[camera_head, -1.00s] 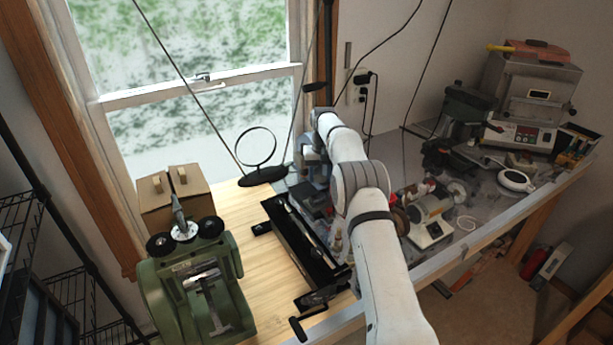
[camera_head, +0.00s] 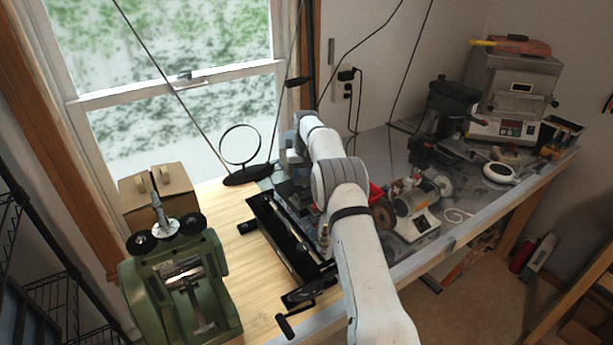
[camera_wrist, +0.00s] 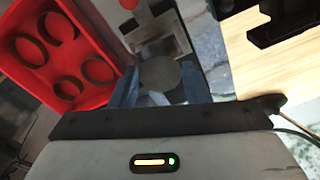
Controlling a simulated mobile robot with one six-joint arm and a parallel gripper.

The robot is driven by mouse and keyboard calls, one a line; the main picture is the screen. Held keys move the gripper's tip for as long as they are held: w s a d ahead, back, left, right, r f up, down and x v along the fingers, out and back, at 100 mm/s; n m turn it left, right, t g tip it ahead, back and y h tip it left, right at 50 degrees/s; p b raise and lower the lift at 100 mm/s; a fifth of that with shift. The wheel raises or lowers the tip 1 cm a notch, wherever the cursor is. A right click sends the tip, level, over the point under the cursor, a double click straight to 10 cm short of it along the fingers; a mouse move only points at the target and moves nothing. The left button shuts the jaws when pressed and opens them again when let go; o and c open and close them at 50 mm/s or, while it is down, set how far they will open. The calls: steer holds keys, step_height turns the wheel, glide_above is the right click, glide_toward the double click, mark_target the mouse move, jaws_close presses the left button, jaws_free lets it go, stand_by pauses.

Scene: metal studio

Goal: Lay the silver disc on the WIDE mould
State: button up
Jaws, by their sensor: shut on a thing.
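My gripper (camera_wrist: 160,75) shows in the wrist view with a blue finger on each side of a round grey disc (camera_wrist: 161,80). It is shut on this silver disc, which lies face towards the camera. Just beyond the disc are flat grey metal pieces (camera_wrist: 155,38), partly hidden by the disc; I cannot read a label or tell which is the wide mould. In the head view my arm reaches over the bench to the window side, and its wrist hides the disc and the moulds.
A red tray (camera_wrist: 103,50) with several dark rings is left of my gripper in the wrist view. In the head view a black bench tool (camera_head: 290,240), a green rolling mill (camera_head: 180,280), a round magnifier (camera_head: 240,150) and a grinder (camera_head: 415,210) stand around my arm.

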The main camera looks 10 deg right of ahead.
mark_target(304, 182)
steer(key=shift+f+b, duration=0.7)
steer(key=shift+f, duration=0.9)
steer(key=shift+f, duration=0.2)
steer(key=o, duration=1.1)
steer(key=shift+c, duration=0.2)
steer(key=shift+r, duration=0.1)
